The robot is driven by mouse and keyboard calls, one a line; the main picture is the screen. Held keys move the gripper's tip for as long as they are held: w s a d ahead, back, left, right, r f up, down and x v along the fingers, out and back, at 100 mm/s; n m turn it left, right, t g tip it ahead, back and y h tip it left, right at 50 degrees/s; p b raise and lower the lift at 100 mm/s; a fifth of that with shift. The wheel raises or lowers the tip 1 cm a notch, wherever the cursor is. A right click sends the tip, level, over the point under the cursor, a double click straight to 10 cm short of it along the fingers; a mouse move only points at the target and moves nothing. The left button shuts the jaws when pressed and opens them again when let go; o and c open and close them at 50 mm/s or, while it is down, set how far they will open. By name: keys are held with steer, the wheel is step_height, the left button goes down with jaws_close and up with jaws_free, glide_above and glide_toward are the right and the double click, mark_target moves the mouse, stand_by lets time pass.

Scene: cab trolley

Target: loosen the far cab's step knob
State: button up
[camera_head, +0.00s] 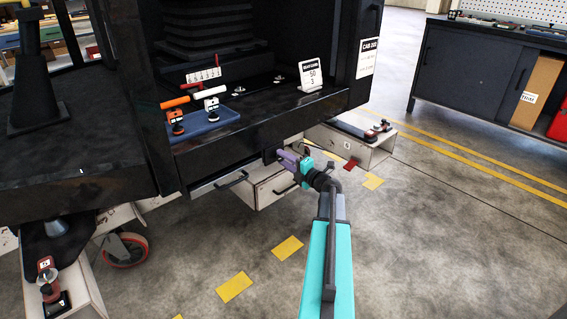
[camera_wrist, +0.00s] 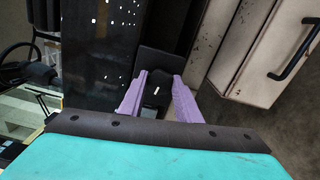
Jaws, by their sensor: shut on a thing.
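My gripper (camera_head: 284,158) reaches the front lower edge of the dark cab (camera_head: 240,139) from the right. Its purple fingers are shut on a small black block, which looks like the step knob (camera_head: 269,156). In the wrist view the knob (camera_wrist: 158,64) is a black square-ended piece with a small pale mark between my fingers (camera_wrist: 158,84). Its far side and its mounting are hidden. I cannot tell how far it is turned.
A pale step (camera_head: 350,140) stands to the right. A blue tray (camera_head: 205,122) with handled tools sits on the cab floor.

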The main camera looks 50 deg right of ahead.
steer(key=shift+a+r+n+b, duration=0.1)
steer(key=shift+n+b, duration=4.55)
steer(key=shift+n, duration=2.45)
steer(key=o, duration=1.1)
steer(key=shift+c, duration=0.2)
steer(key=shift+s, duration=0.15)
steer(key=s+a+p, duration=0.1)
steer(key=s+p, duration=0.3)
steer(key=s, duration=0.9)
steer(key=shift+s, duration=0.25)
